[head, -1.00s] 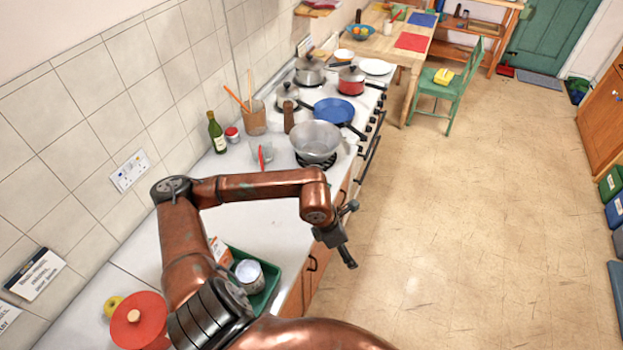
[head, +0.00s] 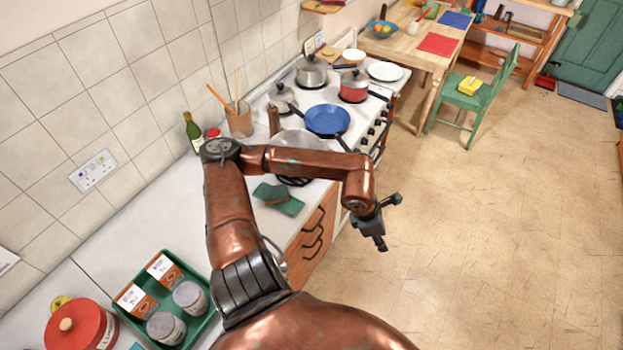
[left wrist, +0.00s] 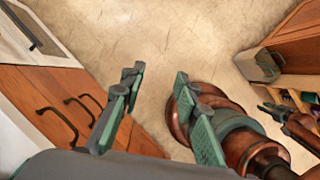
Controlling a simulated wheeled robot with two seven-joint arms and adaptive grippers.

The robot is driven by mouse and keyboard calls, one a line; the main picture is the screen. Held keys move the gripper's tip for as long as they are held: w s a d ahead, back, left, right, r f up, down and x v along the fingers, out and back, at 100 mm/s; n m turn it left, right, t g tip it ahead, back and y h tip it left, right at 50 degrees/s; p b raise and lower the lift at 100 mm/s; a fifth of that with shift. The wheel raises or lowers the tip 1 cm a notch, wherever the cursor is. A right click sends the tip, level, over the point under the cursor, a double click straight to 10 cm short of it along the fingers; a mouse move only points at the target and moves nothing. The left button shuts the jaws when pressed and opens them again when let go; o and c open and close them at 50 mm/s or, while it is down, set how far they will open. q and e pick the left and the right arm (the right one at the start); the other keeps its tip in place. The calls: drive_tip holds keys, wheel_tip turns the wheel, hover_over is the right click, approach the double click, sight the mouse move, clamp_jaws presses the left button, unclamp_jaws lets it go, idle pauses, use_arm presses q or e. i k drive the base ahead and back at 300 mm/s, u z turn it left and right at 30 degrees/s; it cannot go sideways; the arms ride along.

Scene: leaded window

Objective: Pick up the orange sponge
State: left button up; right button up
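No plainly orange sponge stands out. A small green piece with a brownish edge (head: 278,198) lies on the white worktop just right of my left arm in the head view; it may be a sponge, but I cannot tell. My left gripper (head: 390,222) hangs over the floor, beyond the worktop's front edge and right of that piece. In the left wrist view the left gripper's two fingers (left wrist: 156,80) stand apart with only floor between them. Dark fingers at the right of that view may be my right gripper (left wrist: 268,107); their opening is unclear.
A green tray (head: 135,277) with cartons and tins stands near on the worktop, beside a red pot (head: 78,329). A hob with a blue pan (head: 327,119) and other pots lies beyond. Drawers (head: 310,236) face the aisle.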

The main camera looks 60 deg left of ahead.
sight(276, 193)
drive_tip(key=u, duration=0.05)
drive_tip(key=i, duration=2.3)
drive_tip(key=u, duration=3.45)
drive_tip(key=i, duration=1)
drive_tip(key=z, duration=0.05)
